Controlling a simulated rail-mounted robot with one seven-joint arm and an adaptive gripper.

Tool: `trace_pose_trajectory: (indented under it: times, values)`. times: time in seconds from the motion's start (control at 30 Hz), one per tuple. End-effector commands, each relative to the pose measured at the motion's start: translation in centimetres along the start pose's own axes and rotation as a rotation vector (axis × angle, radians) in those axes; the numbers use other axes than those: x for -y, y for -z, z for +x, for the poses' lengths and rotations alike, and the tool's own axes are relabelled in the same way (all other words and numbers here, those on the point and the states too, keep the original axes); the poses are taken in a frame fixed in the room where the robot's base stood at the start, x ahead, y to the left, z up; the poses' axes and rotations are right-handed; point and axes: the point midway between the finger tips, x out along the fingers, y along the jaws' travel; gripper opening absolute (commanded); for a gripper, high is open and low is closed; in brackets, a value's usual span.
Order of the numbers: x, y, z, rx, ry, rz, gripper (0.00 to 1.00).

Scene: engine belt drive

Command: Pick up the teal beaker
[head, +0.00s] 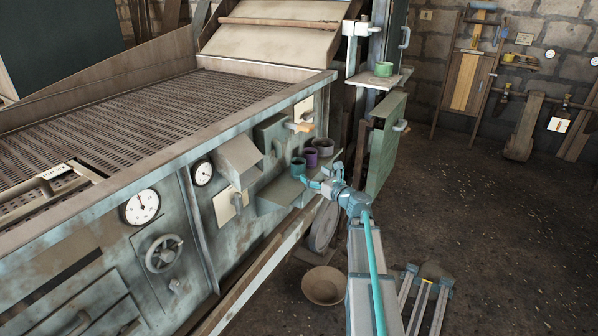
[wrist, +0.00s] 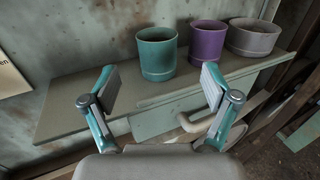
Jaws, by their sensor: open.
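The teal beaker (wrist: 157,55) stands upright on a small metal shelf (wrist: 75,122), leftmost of a row of cups in the wrist view. It also shows in the head view (head: 298,167) on the side of the machine. My gripper (wrist: 155,82) is open and empty, its two fingers spread in front of the beaker on the near side. In the head view my gripper (head: 314,184) is at the shelf's front edge, close to the cups. The fingers appear apart from the beaker.
A purple cup (wrist: 207,41) stands just right of the beaker, and a grey bowl-like cup (wrist: 252,37) stands right of that. A wall rises behind the shelf. A green cup (head: 383,69) sits on a higher ledge. A round basin (head: 324,286) lies on the floor below.

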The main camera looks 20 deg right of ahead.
Motion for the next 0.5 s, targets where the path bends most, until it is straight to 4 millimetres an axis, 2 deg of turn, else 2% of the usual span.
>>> trace_pose_trajectory:
  times: [0.03,0.1,0.37,0.5]
  values:
    - [0.1,0.0,1.1,0.0,-0.001,0.0,0.87]
    - [0.1,0.0,2.1,-0.001,-0.002,-0.001,0.87]
    - [-0.1,-0.1,3.6,-0.002,-0.001,-0.002,0.87]
    - [-0.3,-0.4,5.3,-0.002,-0.002,-0.003,0.87]
